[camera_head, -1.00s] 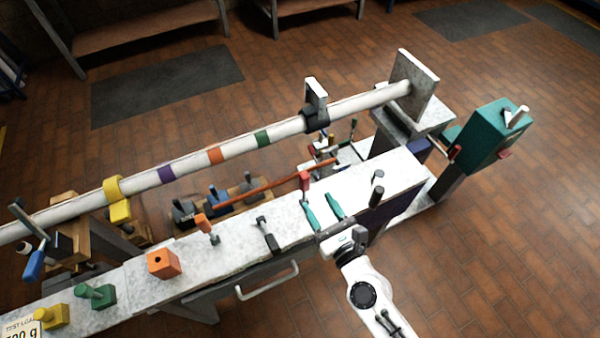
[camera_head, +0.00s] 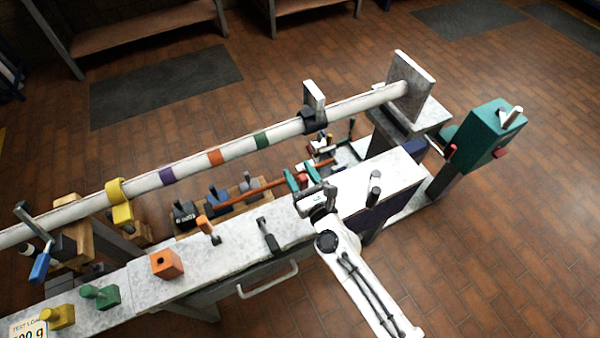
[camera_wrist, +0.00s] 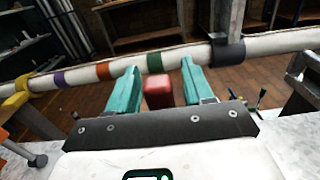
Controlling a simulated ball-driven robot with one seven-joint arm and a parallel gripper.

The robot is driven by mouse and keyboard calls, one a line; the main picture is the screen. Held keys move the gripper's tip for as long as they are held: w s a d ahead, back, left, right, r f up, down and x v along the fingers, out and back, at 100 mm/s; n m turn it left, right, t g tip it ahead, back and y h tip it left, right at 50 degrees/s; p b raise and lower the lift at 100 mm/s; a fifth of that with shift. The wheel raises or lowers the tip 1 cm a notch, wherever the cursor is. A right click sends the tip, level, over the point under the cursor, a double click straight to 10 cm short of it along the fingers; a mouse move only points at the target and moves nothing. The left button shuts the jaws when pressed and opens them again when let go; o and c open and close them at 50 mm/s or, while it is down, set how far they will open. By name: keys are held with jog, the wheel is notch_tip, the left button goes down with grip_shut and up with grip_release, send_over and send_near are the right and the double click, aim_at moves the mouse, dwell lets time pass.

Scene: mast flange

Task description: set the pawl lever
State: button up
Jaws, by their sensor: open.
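A red-topped lever (camera_head: 303,181) stands at the far edge of the grey bench, and I cannot tell for sure that it is the pawl lever. My gripper (camera_head: 302,178) has teal fingers that are open, one on each side of the red top. In the wrist view the red block (camera_wrist: 158,88) lies between the two fingertips (camera_wrist: 160,75), with a visible gap to the right finger. It looks nearer the left finger, and contact cannot be told. The lever's lower part is hidden by my gripper.
A white pipe with coloured bands (camera_head: 190,169) runs behind the bench (camera_head: 230,232). A long orange rod (camera_head: 255,190) lies near the red top. An orange-handled lever (camera_head: 205,225), a black lever (camera_head: 267,234) and an orange block (camera_head: 166,264) stand left; a dark post (camera_head: 375,188) stands right.

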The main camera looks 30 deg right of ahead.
jog(key=shift+c, duration=0.4)
grip_shut()
